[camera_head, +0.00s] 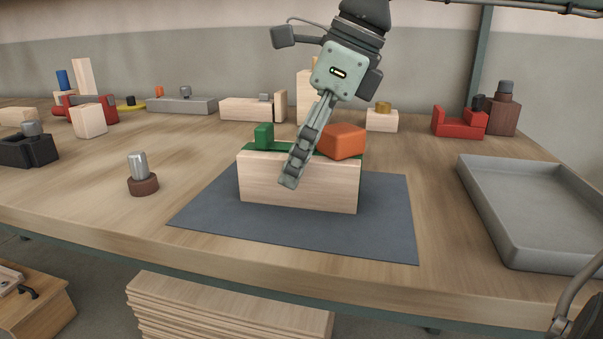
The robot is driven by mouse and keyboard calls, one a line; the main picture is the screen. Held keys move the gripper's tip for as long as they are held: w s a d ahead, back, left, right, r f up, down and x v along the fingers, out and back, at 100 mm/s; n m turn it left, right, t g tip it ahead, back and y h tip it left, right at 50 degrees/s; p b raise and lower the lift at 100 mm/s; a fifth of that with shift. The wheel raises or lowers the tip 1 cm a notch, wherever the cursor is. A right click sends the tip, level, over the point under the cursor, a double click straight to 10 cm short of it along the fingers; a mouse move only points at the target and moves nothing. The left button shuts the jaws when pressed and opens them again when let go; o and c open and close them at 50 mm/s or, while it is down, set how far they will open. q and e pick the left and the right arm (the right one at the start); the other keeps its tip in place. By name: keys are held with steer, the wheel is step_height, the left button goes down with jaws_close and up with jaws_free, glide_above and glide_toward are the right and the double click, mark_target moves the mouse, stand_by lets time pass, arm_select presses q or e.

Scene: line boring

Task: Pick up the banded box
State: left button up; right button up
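A long pale wooden box (330,190) stands on the dark grey mat (390,225) in the middle of the bench. Green shows along its top edge; I cannot make out clearly whether this is a band. A green upright piece (263,137) and an orange block (342,141) show at its top. My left gripper (289,182) reaches down from above, tilted, with a finger in front of the box's front face. The fingers are seen edge-on and overlap, so their gap and any contact are hidden. Only part of my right wrist shows at the lower right corner; its fingers are out of view.
A grey tray (540,258), empty, lies at right. A bolt in a brown ring (141,177) stands at left. A black block (28,150), a red bracket (458,122) and several wooden parts line the back and left. Bare bench surrounds the mat.

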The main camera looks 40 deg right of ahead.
steer(key=c, duration=1.7)
steer(key=shift+r, duration=0.1)
jaws_close()
